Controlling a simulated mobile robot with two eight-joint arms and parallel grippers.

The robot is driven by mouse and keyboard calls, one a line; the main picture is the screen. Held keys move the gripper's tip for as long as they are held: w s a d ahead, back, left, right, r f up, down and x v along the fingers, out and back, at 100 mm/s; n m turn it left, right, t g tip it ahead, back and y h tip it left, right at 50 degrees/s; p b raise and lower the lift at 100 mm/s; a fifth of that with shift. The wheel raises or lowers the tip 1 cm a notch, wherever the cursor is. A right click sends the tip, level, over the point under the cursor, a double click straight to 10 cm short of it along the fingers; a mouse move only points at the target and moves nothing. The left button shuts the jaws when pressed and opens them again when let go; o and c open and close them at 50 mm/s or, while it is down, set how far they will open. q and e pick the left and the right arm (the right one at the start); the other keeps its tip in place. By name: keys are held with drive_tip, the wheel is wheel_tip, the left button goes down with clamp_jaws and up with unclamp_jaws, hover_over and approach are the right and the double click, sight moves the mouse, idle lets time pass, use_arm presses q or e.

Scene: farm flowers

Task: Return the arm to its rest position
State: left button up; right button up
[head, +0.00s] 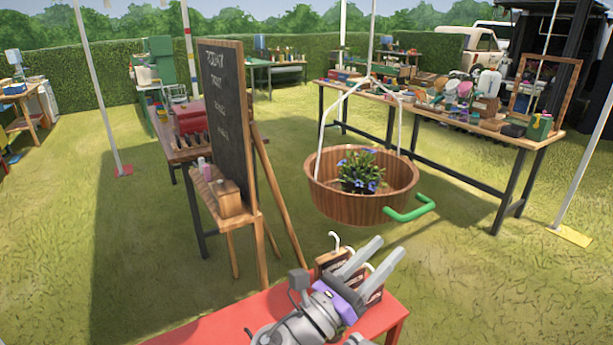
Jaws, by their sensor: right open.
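My right gripper (386,248) reaches up and away over the red table in the head view. Its two grey fingers are apart with nothing between them, so it is open. A round wooden tub (352,206) with a green handle (410,209) hangs from white straps beyond the fingertips. A potted plant with blue flowers (361,171) stands upright inside the tub. The gripper is apart from the tub. My left gripper is not in view.
The red table (240,318) is under my right arm; a small wooden holder with white hooks (335,258) is partly hidden behind the gripper. A chalkboard (226,125) stands left. A cluttered long table (480,135) is back right. Grass between is open.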

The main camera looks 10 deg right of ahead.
drive_tip(key=s+d+f+m+g+y, duration=0.2)
drive_tip(key=s+d+f+m+y, duration=0.15)
drive_tip(key=f, duration=0.45)
drive_tip(key=s+d+f+m+g+y, duration=0.2)
drive_tip(key=s+f+m+y, duration=0.25)
drive_tip(key=f, duration=0.25)
drive_tip(key=s+d+f+m+g+y, duration=0.25)
drive_tip(key=f+m, duration=0.25)
drive_tip(key=f, duration=0.3)
drive_tip(key=s+a+f+m+y, duration=0.8)
drive_tip(key=a+f+m+y, duration=0.15)
drive_tip(key=m, duration=0.35)
use_arm(q)
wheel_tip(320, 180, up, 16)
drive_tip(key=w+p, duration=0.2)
drive_tip(key=p, duration=1.2)
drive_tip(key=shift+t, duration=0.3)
use_arm(e)
wheel_tip(320, 180, up, 16)
drive_tip(key=w+t, duration=0.1)
drive_tip(key=w, duration=0.1)
drive_tip(key=shift+w+a, duration=0.15)
drive_tip(key=shift+w, duration=0.15)
